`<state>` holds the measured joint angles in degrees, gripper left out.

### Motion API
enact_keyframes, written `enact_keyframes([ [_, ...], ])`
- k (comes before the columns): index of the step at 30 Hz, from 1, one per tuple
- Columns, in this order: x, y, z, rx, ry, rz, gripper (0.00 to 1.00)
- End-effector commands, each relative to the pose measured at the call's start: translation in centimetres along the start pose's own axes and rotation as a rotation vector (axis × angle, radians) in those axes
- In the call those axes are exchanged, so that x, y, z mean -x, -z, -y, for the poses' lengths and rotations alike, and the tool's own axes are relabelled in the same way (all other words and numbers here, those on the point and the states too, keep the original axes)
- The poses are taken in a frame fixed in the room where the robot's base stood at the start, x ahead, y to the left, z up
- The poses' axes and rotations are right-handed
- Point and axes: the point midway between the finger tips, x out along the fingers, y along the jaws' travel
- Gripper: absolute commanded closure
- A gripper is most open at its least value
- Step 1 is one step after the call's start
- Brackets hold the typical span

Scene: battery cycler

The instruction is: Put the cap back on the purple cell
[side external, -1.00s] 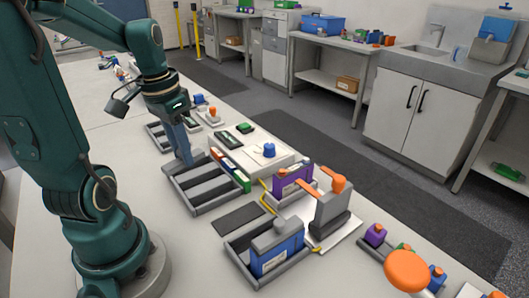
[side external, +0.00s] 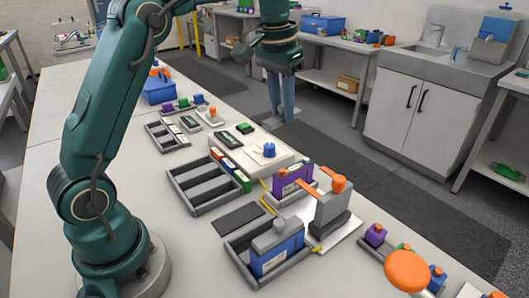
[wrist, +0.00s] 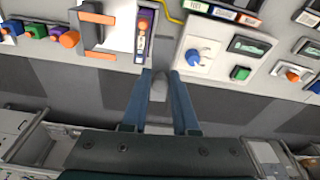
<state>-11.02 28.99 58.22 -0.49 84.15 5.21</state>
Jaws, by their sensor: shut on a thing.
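The purple cell (side external: 293,182) stands in a grey holder near the middle right of the table. It also shows at the top of the wrist view (wrist: 142,50), with a white label and an orange spot. My gripper (side external: 283,112) is raised and, in the side view, lies past the table's far edge, above and behind the purple cell. Its two blue fingers point down. In the wrist view my gripper (wrist: 159,76) is shut on a small grey piece (wrist: 158,90), which looks like a cap. The fingers partly hide it.
A grey fixture with an orange lever (side external: 333,205) stands right of the purple cell. A blue cell (side external: 277,258) sits in a front tray. A white box with a blue knob (side external: 269,150) and a slotted rack (side external: 200,198) lie left. Small coloured parts lie at right.

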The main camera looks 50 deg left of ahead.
Motion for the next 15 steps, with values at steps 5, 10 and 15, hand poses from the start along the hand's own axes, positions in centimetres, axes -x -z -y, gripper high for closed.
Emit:
enact_keyframes([
  [5,-1.5,0.4,-3.1,-0.09,-0.013,0.023,1.0],
  [10,-2.0,0.1,-3.8,-0.109,-0.016,0.031,1.0],
  [15,-3.2,-0.1,-3.8,-0.108,-0.016,0.033,1.0],
])
